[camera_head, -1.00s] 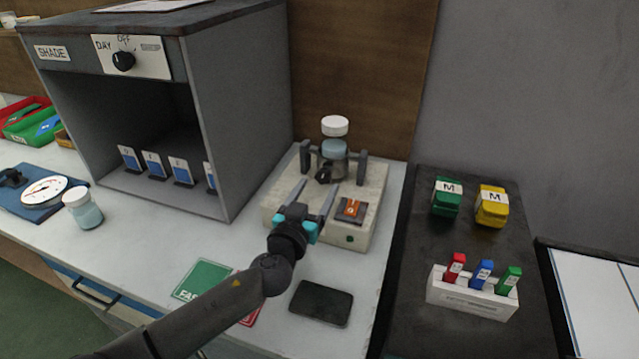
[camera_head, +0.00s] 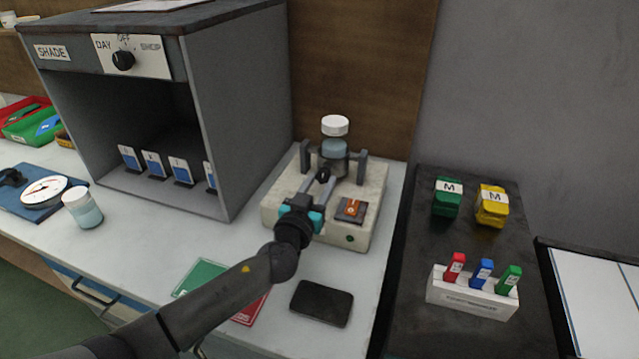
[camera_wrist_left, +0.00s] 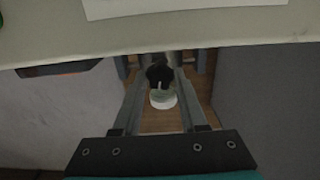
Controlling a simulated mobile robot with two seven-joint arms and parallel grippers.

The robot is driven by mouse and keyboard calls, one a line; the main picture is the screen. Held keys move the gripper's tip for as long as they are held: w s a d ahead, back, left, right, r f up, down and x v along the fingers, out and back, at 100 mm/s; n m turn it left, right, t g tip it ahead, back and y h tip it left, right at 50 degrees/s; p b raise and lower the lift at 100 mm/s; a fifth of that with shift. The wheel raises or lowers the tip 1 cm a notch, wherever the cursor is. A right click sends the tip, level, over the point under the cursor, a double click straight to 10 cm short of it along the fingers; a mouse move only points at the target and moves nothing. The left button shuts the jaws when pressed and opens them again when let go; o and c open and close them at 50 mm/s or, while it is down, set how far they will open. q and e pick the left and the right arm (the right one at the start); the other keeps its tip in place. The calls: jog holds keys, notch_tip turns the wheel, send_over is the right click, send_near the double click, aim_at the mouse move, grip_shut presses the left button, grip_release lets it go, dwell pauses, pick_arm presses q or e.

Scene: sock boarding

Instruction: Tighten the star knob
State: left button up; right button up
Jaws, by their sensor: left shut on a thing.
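The black star knob (camera_head: 323,175) sits at the front of the clamp on the pale machine (camera_head: 275,205). It also shows in the left wrist view (camera_wrist_left: 159,75), between the ends of my fingers. A jar with a white lid (camera_head: 334,126) and blue-grey contents is held upright in the clamp behind the knob. My left gripper (camera_head: 318,186) reaches in from the front, shut on the star knob; its fingers hide part of the knob. My right gripper is not in view.
An orange switch (camera_head: 351,208) is just right of my left gripper. The grey shade cabinet (camera_head: 240,110) stands close on the left. A dark flat slab (camera_head: 321,303) and green and red cards (camera_head: 200,277) lie in front. Another jar (camera_head: 83,208) stands at far left.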

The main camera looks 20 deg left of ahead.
pick_arm(q)
grip_shut()
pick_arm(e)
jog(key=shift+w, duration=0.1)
